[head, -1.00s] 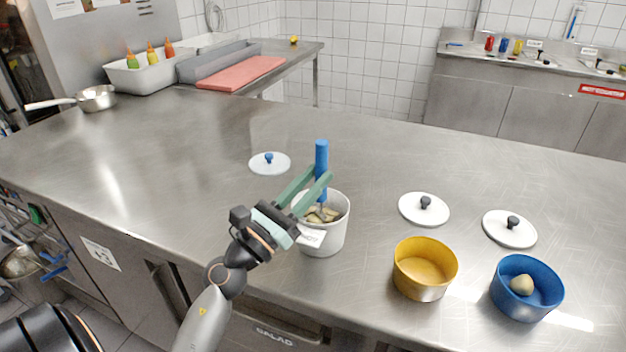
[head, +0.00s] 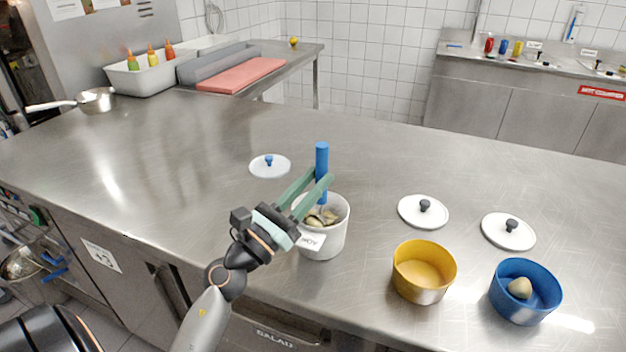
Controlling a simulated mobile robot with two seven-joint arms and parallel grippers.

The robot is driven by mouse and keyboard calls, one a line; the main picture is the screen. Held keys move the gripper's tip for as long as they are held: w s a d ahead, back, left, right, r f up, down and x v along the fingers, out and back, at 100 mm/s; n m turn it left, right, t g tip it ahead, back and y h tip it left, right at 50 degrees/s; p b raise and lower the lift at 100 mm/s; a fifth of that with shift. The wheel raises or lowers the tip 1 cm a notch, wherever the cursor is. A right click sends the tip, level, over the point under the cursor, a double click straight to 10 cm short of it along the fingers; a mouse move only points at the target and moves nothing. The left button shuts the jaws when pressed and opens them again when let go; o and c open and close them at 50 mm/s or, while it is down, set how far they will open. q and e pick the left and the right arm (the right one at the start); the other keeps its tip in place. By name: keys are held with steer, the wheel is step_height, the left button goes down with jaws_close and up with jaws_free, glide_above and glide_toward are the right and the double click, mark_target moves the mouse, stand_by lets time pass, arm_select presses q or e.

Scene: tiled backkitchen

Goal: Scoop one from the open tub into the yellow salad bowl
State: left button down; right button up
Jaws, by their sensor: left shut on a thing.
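The open tub (head: 335,238) is white with a label on its front and stands near the front edge of the counter. It holds several pale, greenish-brown pieces. My left gripper (head: 319,187) is shut on the blue handle of an upright scoop (head: 322,160), above the tub's rim. The scoop's lower end is down in the tub among the pieces, mostly hidden. The yellow salad bowl (head: 421,285) stands to the right of the tub and looks empty. My right gripper is not in view.
A blue bowl (head: 526,302) with one pale round piece (head: 520,287) stands right of the yellow bowl. White lids with dark knobs (head: 423,212) (head: 509,231) lie behind the bowls. A lid with a blue knob (head: 270,166) lies behind the tub. The counter's middle is clear.

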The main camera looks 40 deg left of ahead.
arm_select(q)
step_height(320, 180, up, 4)
steer(key=p, duration=0.3)
steer(key=shift+r, duration=0.25)
step_height(320, 180, up, 8)
steer(key=p, duration=0.7)
glide_above(318, 157)
steer(key=s, duration=0.1)
steer(key=shift+a+f, duration=0.15)
steer(key=shift+f, duration=0.1)
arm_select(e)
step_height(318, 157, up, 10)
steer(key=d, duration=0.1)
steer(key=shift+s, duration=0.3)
